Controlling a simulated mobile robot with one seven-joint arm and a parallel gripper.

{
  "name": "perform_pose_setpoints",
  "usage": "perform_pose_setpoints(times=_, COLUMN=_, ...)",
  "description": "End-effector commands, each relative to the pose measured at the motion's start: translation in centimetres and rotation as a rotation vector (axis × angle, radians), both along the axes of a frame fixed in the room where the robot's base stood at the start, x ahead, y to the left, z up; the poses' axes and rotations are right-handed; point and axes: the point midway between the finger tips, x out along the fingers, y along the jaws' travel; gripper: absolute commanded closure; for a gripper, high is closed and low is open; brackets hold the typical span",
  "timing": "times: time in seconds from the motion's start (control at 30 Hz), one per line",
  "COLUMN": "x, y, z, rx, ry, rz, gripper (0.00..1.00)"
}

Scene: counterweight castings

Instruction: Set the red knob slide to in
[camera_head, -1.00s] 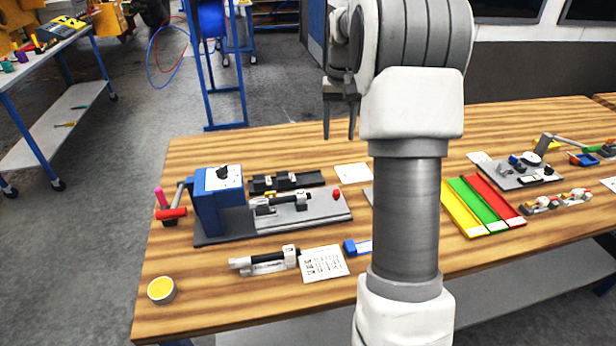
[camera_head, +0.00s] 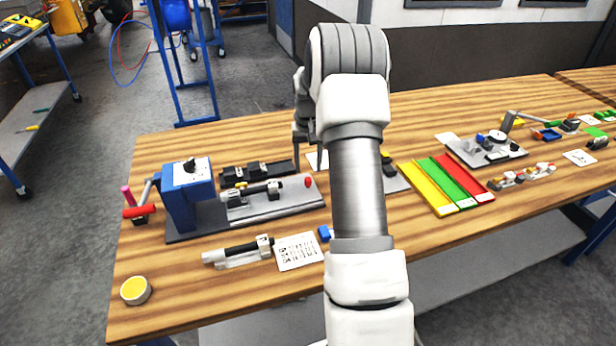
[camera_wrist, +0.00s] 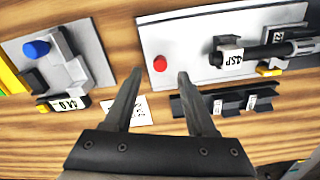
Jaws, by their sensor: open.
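The red knob (camera_head: 308,182) stands at the right end of a light grey plate (camera_head: 285,202), part of a fixture with a blue housing (camera_head: 187,192). In the wrist view the red knob (camera_wrist: 160,64) shows as a small disc near the plate's edge. My gripper (camera_wrist: 160,73) is open and empty, its two fingertips on either side of the knob in that picture. How far above the knob they are is hard to tell. In the head view my gripper (camera_head: 306,160) hangs just behind and above the knob, partly hidden by my arm.
A labelled black cylinder (camera_wrist: 262,54) lies on the same plate. A black rack (camera_head: 258,174) sits behind it. A grey block with a blue knob (camera_wrist: 36,48) stands to one side. Yellow, green and red trays (camera_head: 445,183) lie right. The front table edge is mostly clear.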

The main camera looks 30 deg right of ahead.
Motion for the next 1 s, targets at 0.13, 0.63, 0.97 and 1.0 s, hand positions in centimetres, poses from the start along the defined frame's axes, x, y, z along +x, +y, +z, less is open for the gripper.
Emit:
perform_pose_setpoints(times=0.13, x=-0.1, y=0.1, z=-2.7, rx=0.001, ry=0.003, rz=0.000, gripper=0.43)
perform_pose_setpoints(times=0.63, x=0.0, y=0.0, z=-4.9, rx=0.000, ry=-0.001, rz=0.000, gripper=0.43)
perform_pose_setpoints(times=0.97, x=0.0, y=0.0, z=-4.9, rx=0.000, ry=-0.001, rz=0.000, gripper=0.96)
perform_pose_setpoints(times=1.0, x=0.0, y=0.0, z=-4.9, rx=0.000, ry=-0.001, rz=0.000, gripper=1.00)
